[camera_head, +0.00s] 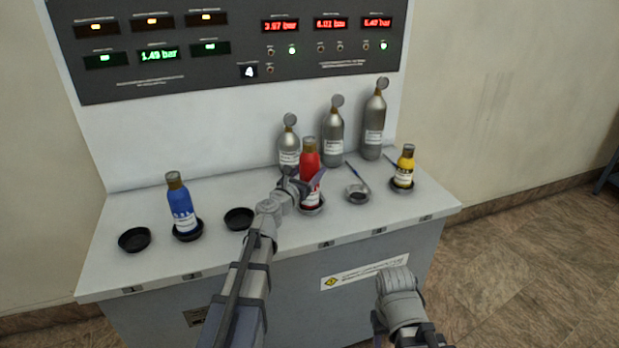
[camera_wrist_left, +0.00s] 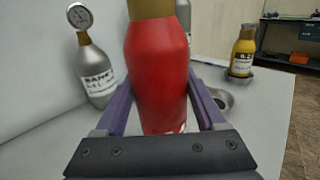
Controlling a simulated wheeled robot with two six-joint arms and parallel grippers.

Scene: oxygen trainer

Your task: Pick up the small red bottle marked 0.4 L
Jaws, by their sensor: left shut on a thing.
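The red bottle (camera_head: 309,160) stands upright in or just over a round holder (camera_head: 313,210) at slot A of the bench. My left gripper (camera_head: 305,190) is shut on it around its body. In the left wrist view the red bottle (camera_wrist_left: 158,75) fills the middle, with a finger on each side (camera_wrist_left: 160,105). Its label is mostly hidden, so I cannot read 0.4 L. I cannot tell whether its base touches the holder. My right gripper (camera_head: 392,285) is in front of the bench, away from the bottles; its fingers do not show clearly.
A blue bottle (camera_head: 181,205) stands in a black holder at left. A yellow bottle (camera_head: 405,168) stands at right. Grey gauge-topped cylinders (camera_head: 333,137) stand behind the red bottle. Empty black holders (camera_head: 134,239) and a metal cup (camera_head: 357,194) are on the bench. A display panel rises behind.

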